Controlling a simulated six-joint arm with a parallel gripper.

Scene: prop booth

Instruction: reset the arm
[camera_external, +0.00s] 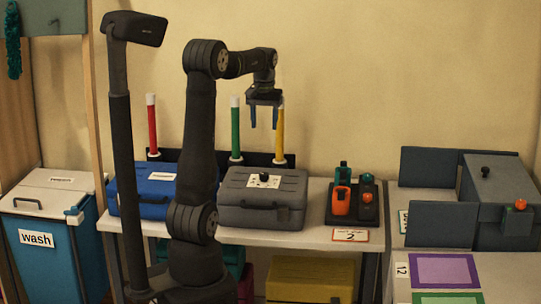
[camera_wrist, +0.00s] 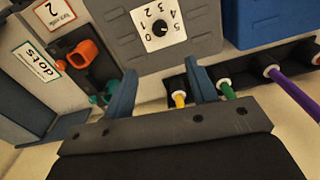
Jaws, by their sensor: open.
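My gripper (camera_external: 263,120) hangs from the raised arm, fingers down, above the back of the table near the yellow stick (camera_external: 280,134). Its two blue fingers are apart with nothing held between them. In the wrist view my gripper (camera_wrist: 160,68) is also open and empty. The grey case (camera_external: 262,205) with a numbered dial (camera_wrist: 160,28) lies beyond the fingertips. The yellow stick's end (camera_wrist: 180,97) shows between the fingers in the wrist view; I cannot tell how far below them it is.
Upright green (camera_external: 235,130) and red (camera_external: 152,125) sticks stand behind the cases; a purple stick (camera_wrist: 292,95) shows only in the wrist view. A blue case (camera_external: 150,205), a dark tray (camera_external: 370,214) with orange and teal items, and a wash bin (camera_external: 45,265) are around. Air above the table's right is clear.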

